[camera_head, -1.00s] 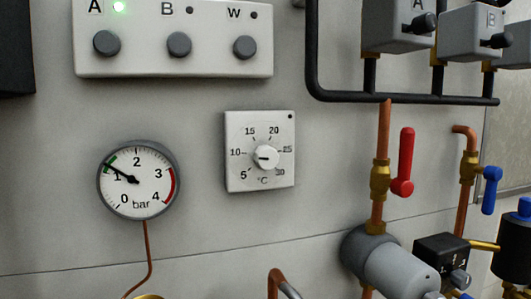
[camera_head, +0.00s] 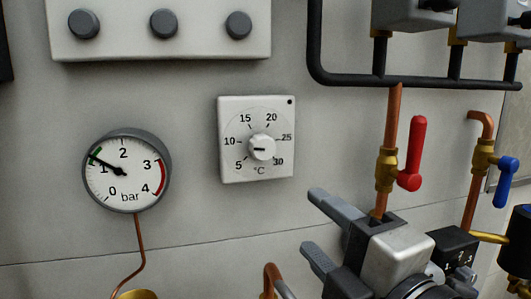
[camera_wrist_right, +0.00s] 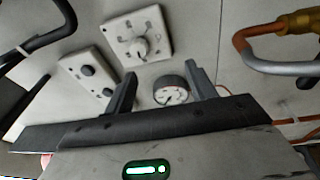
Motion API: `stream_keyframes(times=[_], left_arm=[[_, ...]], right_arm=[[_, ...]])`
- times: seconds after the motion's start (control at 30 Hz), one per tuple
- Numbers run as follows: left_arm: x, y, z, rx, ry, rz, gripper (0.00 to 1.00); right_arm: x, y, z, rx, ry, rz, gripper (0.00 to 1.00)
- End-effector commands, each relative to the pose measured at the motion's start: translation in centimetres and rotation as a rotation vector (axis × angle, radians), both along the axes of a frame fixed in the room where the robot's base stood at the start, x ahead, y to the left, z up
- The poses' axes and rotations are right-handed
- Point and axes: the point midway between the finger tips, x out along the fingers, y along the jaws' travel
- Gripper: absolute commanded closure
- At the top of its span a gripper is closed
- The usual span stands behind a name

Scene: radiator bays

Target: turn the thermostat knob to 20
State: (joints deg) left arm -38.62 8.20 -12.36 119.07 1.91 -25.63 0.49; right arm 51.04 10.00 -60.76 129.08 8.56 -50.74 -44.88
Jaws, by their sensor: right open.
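The thermostat (camera_head: 232,170) is a white square plate on the grey wall with a scale from 5 to 30 °C. Its round white knob (camera_head: 262,147) has a short dark mark pointing left, between 5 and 10. My right gripper (camera_head: 315,222) is open and empty, below and right of the thermostat, apart from it. In the right wrist view, the thermostat (camera_wrist_right: 120,27) and knob (camera_wrist_right: 139,48) show beyond the open fingers (camera_wrist_right: 160,76), up and to the left. My left gripper is not in view.
A pressure gauge (camera_head: 126,171) with a copper pipe is left of the thermostat. A button panel (camera_head: 160,45) is above. A red lever (camera_head: 411,155), a blue lever (camera_head: 507,182) and copper pipes are at the right. The wall around the thermostat is clear.

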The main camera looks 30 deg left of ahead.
Motion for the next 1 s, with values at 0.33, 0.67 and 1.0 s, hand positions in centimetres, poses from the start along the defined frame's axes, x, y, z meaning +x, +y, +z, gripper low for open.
stream_keyframes(times=[0.33, 0.67, 1.0], left_arm=[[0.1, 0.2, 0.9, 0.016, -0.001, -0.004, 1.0], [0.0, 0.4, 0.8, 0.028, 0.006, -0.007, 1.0], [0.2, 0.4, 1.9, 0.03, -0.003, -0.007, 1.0]], right_arm=[[-5.1, 2.1, 4.3, -0.647, -0.932, -0.02, 0.44], [-3.7, 0.0, 6.0, -1.03, -1.389, -0.162, 0.44], [-1.1, 2.7, 6.4, -1.063, -1.419, -0.175, 0.44]])
